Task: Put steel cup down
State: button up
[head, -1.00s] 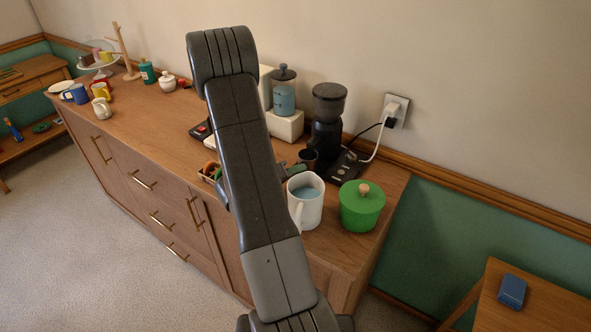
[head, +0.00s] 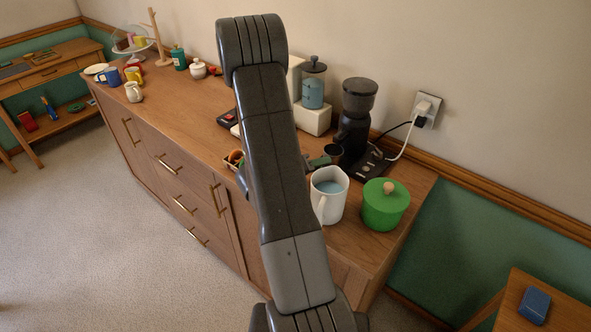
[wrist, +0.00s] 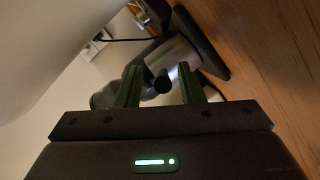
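The steel cup (head: 333,154) looks small and dark in the head view, beside the black grinder and at the end of my gripper (head: 318,161). In the wrist view a silvery rounded surface, which I take as the steel cup (wrist: 178,54), sits between the two dark green fingers of my gripper (wrist: 160,88). The fingers stand apart with the cup between them. The cup looks upright and low over the cabinet top; whether its base touches the wood I cannot tell. My arm hides part of the cabinet top to the left.
The black grinder (head: 357,115) stands just right of the cup. A blue jar (head: 313,90) is behind. A cable runs to the wall socket (head: 424,112).

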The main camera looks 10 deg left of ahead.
jog(key=b+v, duration=0.3)
jog(key=v, duration=0.8)
jog(key=shift+s, duration=0.1)
jog(key=shift+a+f, duration=0.1)
jog(key=shift+a, duration=0.05)
